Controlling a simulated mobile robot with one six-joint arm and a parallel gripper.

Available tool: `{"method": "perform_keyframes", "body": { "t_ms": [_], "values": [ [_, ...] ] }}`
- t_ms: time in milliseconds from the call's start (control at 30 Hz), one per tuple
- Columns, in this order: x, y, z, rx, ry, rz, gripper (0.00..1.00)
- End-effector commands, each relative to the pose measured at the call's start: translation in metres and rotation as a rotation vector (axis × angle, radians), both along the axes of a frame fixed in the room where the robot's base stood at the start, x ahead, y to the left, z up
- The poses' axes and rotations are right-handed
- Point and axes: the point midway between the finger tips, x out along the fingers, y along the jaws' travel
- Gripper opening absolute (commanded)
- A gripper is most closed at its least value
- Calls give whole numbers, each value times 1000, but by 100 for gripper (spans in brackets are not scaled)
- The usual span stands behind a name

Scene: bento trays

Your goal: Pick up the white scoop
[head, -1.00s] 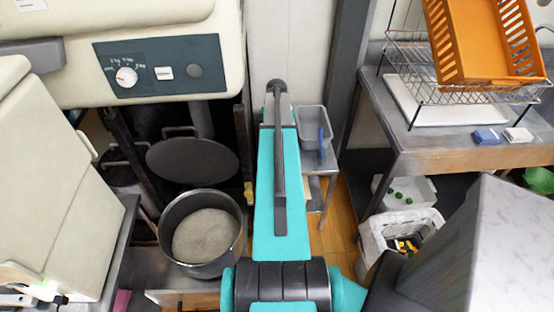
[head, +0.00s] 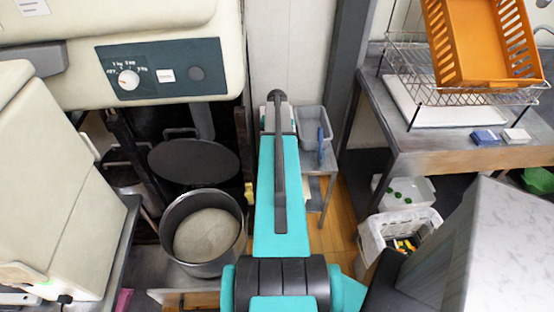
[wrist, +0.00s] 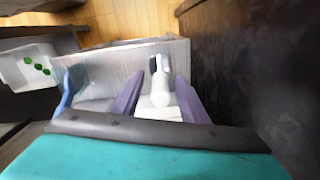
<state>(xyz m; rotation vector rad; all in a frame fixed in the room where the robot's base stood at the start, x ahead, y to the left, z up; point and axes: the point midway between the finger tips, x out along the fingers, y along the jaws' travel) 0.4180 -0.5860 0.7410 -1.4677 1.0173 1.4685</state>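The white scoop (wrist: 160,92) shows in the wrist view, over or on a light grey metal surface (wrist: 100,60). My gripper (wrist: 160,78) has two purplish fingers, one on each side of the scoop, with a visible gap on both sides. It is open, and I cannot tell whether either finger touches the scoop. A small white block-like part (wrist: 169,113) lies just below the scoop, partly cut off by the dark band of my gripper. In the head view my arm hides the gripper and the scoop.
A grey bin (head: 314,127) and a blue item (head: 321,146) sit on a small metal stand right of my arm. A blue piece (wrist: 68,88) shows left in the wrist view. A pot (head: 203,228) stands left, a steel table (head: 440,150) right. Wooden floor shows between.

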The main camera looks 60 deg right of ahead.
Motion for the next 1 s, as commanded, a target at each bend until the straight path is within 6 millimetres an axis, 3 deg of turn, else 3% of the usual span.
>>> {"method": "perform_keyframes", "body": {
  "t_ms": [367, 967, 1000],
  "values": [
    [0, -1, -28, 0, 0, 0, 40],
    [0, -1, -29, -1, 0, 0, 40],
    [0, -1, -29, -1, 0, 0, 33]
  ]
}}
